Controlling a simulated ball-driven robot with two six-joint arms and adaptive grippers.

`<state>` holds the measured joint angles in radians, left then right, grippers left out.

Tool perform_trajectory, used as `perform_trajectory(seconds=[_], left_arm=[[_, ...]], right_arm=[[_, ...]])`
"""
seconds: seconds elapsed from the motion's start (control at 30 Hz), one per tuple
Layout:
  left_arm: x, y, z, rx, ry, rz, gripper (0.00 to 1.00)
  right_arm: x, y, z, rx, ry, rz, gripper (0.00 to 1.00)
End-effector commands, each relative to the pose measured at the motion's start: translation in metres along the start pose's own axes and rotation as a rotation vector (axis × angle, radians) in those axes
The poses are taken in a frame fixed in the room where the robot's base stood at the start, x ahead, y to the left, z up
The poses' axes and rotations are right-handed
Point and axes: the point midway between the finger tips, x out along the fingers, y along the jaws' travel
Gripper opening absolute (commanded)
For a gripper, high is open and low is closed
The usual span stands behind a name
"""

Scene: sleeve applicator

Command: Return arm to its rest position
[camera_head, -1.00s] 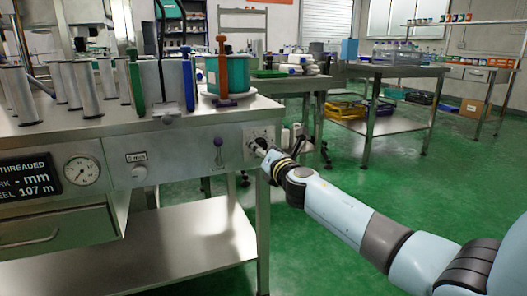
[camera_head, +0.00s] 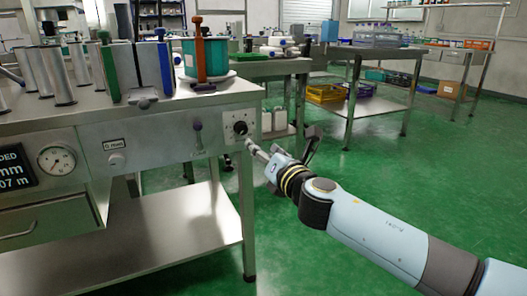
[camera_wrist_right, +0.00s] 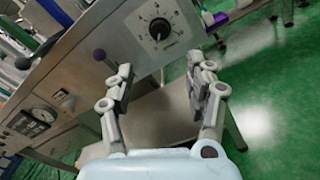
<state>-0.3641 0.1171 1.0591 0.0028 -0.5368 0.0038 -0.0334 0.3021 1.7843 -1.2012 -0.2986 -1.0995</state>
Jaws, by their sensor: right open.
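My right arm (camera_head: 375,235) reaches in from the lower right in the head view. My right gripper (camera_head: 252,146) is just right of the machine's front panel, near a black dial knob (camera_head: 240,128). In the right wrist view the gripper (camera_wrist_right: 163,88) has its two fingers spread wide, with nothing between them. The knob (camera_wrist_right: 160,28) on its marked plate shows beyond the fingertips, apart from them. My left gripper is not in the head view.
The machine bench (camera_head: 150,125) fills the left, with a purple-topped lever (camera_head: 198,139), a gauge (camera_head: 57,160) and a lower shelf (camera_head: 150,240). A teal spool (camera_head: 206,60) stands on top. Green floor (camera_head: 330,175) is open to the right. Tables (camera_head: 380,55) stand behind.

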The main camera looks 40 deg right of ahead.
Motion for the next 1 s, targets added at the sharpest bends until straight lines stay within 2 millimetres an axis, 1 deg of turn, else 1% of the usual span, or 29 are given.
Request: perform_trajectory(seconds=[0.4, 0.47, 0.53, 0.57, 0.67, 0.7, 0.77, 0.8, 0.87, 0.9, 0.97, 1.0], left_arm=[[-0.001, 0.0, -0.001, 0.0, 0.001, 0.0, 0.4], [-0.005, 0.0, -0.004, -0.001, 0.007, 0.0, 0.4], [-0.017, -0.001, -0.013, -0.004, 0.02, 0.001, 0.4], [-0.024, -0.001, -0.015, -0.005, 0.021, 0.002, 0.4], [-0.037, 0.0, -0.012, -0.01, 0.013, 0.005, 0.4], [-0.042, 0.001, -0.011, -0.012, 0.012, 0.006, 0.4], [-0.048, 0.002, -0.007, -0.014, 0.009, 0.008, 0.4], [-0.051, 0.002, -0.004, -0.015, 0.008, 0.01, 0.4], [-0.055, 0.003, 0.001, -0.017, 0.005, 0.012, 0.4], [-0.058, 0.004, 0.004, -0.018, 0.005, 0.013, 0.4], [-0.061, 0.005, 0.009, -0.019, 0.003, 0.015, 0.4], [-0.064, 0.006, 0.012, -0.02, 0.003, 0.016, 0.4]], right_arm=[[0.0, 0.0, 0.0, 0.0, 0.0, 0.0, 0.55], [-0.002, 0.001, 0.003, 0.0, 0.003, -0.003, 0.55], [-0.01, 0.003, 0.004, 0.008, 0.017, -0.016, 0.55], [-0.015, -0.003, -0.002, 0.013, 0.04, -0.04, 0.55], [-0.041, -0.043, -0.046, 0.089, 0.154, -0.156, 0.55], [-0.055, -0.061, -0.067, 0.148, 0.203, -0.214, 0.55], [-0.083, -0.09, -0.101, 0.257, 0.273, -0.314, 0.55], [-0.103, -0.108, -0.123, 0.335, 0.313, -0.384, 0.55], [-0.137, -0.132, -0.153, 0.456, 0.361, -0.493, 0.55], [-0.162, -0.147, -0.172, 0.538, 0.385, -0.57, 0.55], [-0.202, -0.167, -0.198, 0.662, 0.409, -0.691, 0.55], [-0.23, -0.179, -0.213, 0.744, 0.416, -0.774, 0.55]])
